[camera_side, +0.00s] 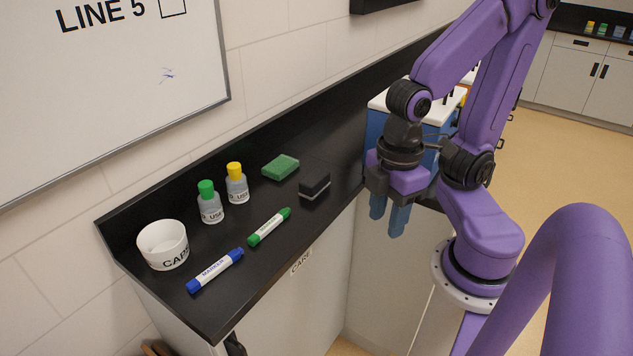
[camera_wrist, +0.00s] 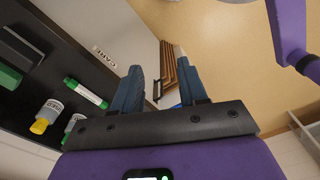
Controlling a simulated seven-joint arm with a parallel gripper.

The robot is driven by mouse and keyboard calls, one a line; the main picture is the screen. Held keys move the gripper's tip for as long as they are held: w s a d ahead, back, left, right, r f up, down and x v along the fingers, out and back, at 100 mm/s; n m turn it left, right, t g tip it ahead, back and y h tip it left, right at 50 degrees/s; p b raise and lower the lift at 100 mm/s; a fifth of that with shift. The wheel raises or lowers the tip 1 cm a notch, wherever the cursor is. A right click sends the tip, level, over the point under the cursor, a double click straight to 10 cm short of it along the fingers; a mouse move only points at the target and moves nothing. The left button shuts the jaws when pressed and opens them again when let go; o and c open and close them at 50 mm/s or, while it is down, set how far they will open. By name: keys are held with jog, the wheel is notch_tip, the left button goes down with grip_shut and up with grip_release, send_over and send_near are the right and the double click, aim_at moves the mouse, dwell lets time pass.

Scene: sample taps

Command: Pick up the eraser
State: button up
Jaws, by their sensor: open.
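The eraser (camera_side: 315,186) is a small black block with a pale stripe. It lies on the black counter, right of the green sponge, near the front edge. In the wrist view the eraser (camera_wrist: 21,46) shows at the upper left, partly cut off by the frame. My gripper (camera_side: 388,218) points down to the right of the eraser and apart from it, by the counter's front edge. In the wrist view my gripper's (camera_wrist: 158,88) two blue fingers are spread with nothing between them; floor and a brown slatted object show beyond.
On the counter (camera_side: 330,150) are a green sponge (camera_side: 281,167), a green marker (camera_side: 269,227), a blue marker (camera_side: 215,271), a green-capped bottle (camera_side: 210,203), a yellow-capped bottle (camera_side: 236,184) and a white cup (camera_side: 162,245). A whiteboard (camera_side: 110,90) hangs behind. A blue box (camera_side: 375,130) stands behind my gripper.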

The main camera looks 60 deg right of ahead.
jog(key=o, duration=0.6)
jog(key=shift+o, duration=0.2)
jog(key=w+r+n+h, duration=0.1)
jog(key=w, duration=0.7)
jog(key=n+h, duration=0.4)
send_near(314, 177)
jog(key=x, duration=0.5)
jog(key=shift+w+f, duration=0.1)
jog(key=shift+w, duration=0.3)
jog(key=x, duration=0.2)
jog(key=s+x, duration=0.1)
jog(key=x, duration=0.1)
jog(key=shift+d, duration=0.15)
jog(key=shift+w+d+f, duration=0.1)
jog(key=shift+d+f, duration=0.1)
jog(key=shift+f, duration=0.4)
